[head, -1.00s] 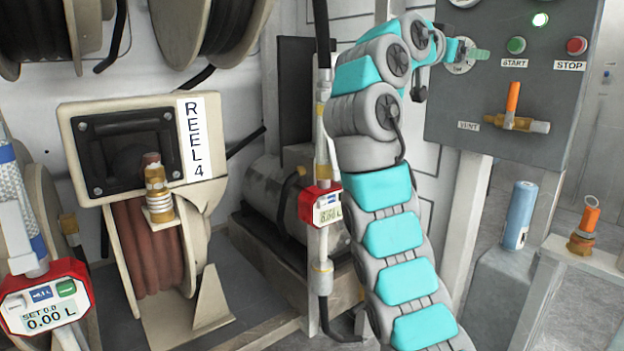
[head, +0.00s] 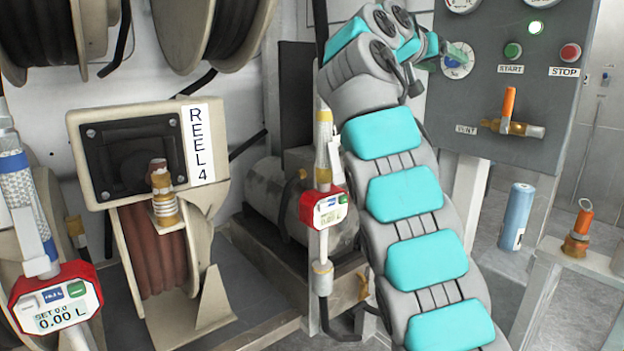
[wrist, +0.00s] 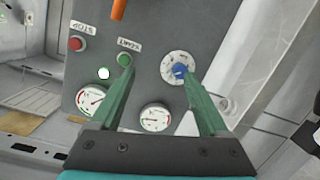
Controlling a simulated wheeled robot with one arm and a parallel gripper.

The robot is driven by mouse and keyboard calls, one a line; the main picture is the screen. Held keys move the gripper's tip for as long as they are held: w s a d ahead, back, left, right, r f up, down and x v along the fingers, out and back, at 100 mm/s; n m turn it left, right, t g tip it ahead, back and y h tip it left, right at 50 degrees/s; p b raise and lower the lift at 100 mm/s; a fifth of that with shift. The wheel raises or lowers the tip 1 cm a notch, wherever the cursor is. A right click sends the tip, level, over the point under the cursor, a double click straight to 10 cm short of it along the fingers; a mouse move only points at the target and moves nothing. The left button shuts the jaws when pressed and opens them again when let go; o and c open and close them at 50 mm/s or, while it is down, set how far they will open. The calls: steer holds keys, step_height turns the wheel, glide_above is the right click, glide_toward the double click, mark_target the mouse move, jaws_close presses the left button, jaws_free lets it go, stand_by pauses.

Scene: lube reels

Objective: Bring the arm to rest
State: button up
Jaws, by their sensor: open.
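My gripper (wrist: 160,85) shows in the wrist view with its two green fingers apart and nothing between them. It faces the grey control panel (wrist: 145,60), which appears upside down there. One fingertip overlaps the green START button in the picture and the other is near the blue selector knob (wrist: 180,70); I cannot tell whether either touches. In the head view my gripper (head: 458,55) is small and partly hidden behind my arm, in front of the same knob at the panel's left edge. My arm is bent and raised in the middle of that view.
The panel carries the START button (head: 513,50), STOP button (head: 570,53) and a VENT valve with an orange handle (head: 508,102). A red hose meter (head: 324,207) hangs close to my arm. Reel 4 (head: 150,235) stands left. A blue can (head: 516,217) stands right.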

steer(key=s+f+n+g+y+p, duration=0.2)
steer(key=s+f+n+g+y, duration=0.1)
steer(key=s+f, duration=0.75)
steer(key=s+f+n+g+y+p, duration=0.1)
steer(key=s+f+n+g+y, duration=0.15)
steer(key=s+f, duration=0.85)
steer(key=s+a+f+g+y+p, duration=0.1)
steer(key=s+a+f+g+y, duration=0.2)
steer(key=s+f, duration=0.9)
steer(key=s+a+f+n+g+y+p, duration=0.1)
steer(key=s+a+f+g+y, duration=0.2)
steer(key=s+a+f, duration=0.6)
steer(key=s+f+y, duration=0.1)
steer(key=s+f, duration=0.2)
steer(key=s, duration=0.5)
steer(key=shift+s+a, duration=0.15)
steer(key=shift+s, duration=0.1)
